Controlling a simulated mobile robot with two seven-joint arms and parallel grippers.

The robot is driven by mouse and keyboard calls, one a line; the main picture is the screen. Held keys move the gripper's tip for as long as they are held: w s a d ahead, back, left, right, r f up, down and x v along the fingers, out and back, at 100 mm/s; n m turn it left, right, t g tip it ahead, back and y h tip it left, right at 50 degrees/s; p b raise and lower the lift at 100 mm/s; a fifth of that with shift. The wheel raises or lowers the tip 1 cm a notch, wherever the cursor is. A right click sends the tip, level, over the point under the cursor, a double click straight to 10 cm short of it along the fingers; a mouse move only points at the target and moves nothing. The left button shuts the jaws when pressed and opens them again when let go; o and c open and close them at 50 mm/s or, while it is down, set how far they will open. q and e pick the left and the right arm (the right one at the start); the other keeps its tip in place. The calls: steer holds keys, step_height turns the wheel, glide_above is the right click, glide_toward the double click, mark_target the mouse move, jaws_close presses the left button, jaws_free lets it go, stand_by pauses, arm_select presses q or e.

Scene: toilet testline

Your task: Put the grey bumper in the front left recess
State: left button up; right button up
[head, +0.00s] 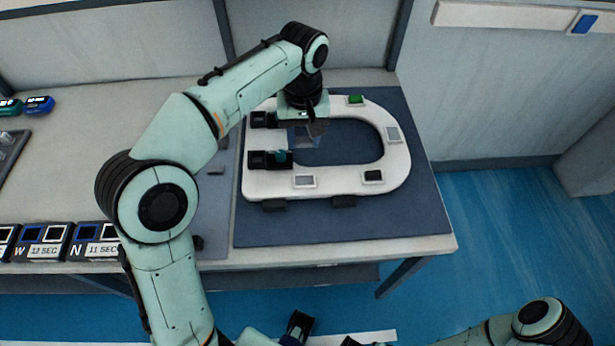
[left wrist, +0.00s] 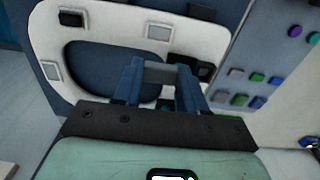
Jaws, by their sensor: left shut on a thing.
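My left gripper (head: 304,134) hangs over the opening of the white U-shaped toilet seat (head: 402,165), near its hinge end. In the left wrist view, it is shut on the grey bumper (left wrist: 168,74), held between the two blue fingertips. The bumper appears raised above the seat.
Black hinge blocks (head: 270,159) stand at the seat's left end. The seat rests on a dark blue mat (head: 420,215). Several coloured pieces, including green ones (left wrist: 255,78), lie on a grey mat in the left wrist view. Labelled boxes (head: 40,240) line the table's front left.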

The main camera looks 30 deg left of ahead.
arm_select(q)
steer(key=b, duration=0.2)
glide_above(305, 182)
step_height(305, 182, down, 10)
steer(key=shift+a+r, duration=0.1)
steer(key=shift+r, duration=0.05)
steer(key=shift+f, duration=2.4)
steer(key=shift+f+b, duration=0.2)
steer(key=shift+b, duration=0.15)
steer(key=o, duration=1)
steer(key=shift+r, duration=0.2)
step_height(305, 182, up, 12)
steer(key=p, duration=0.2)
steer(key=shift+p, duration=0.3)
